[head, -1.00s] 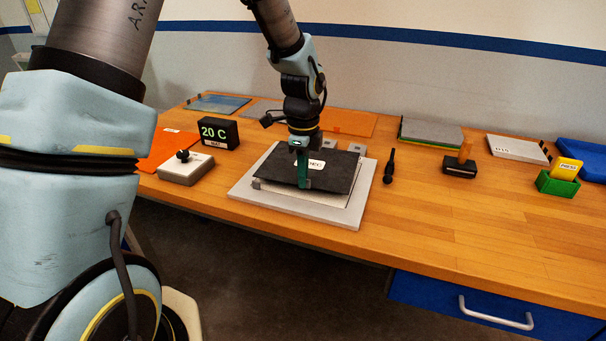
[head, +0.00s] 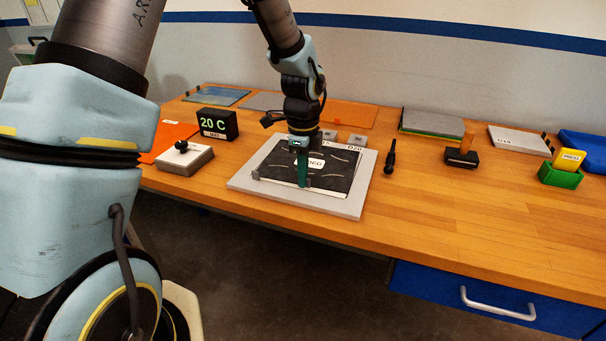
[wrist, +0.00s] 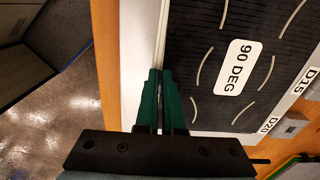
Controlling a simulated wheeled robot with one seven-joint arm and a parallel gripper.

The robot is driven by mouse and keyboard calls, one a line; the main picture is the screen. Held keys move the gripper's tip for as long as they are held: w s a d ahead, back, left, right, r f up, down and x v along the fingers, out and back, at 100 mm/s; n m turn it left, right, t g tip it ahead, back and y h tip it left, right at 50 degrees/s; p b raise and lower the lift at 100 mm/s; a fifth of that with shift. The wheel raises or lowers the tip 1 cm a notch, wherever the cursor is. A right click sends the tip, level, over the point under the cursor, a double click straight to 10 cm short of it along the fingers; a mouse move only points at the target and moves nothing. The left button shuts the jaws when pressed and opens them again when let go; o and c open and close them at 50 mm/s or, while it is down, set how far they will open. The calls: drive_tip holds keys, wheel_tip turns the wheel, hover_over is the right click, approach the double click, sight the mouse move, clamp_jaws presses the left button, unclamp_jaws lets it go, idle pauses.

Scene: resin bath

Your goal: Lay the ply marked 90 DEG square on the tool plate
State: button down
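The black ply marked 90 DEG (head: 335,162) lies over the pale tool plate (head: 361,200), its edges running about parallel to the plate's. Several pale curved lines show on it around its white label. In the wrist view the ply (wrist: 205,105) fills the right side, beside a bare pale strip of plate (wrist: 135,50). My gripper (head: 303,185) points down at the ply's near edge. In the wrist view its green fingers (wrist: 160,72) are nearly together, with the ply's edge in line with the narrow gap. The pinch itself is partly hidden.
A 20 C display (head: 217,124) and a grey box with a black knob (head: 184,160) are left. A black-handled tool (head: 390,158), a stamp-like block (head: 461,158) and a green holder (head: 560,176) are right. The front right bench is clear.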

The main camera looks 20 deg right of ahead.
drive_tip(key=c, duration=1)
unclamp_jaws()
drive_tip(key=shift+o, duration=0.2)
drive_tip(key=shift+r+p, duration=3)
drive_tip(key=shift+r, duration=0.55)
drive_tip(key=shift+a, duration=0.1)
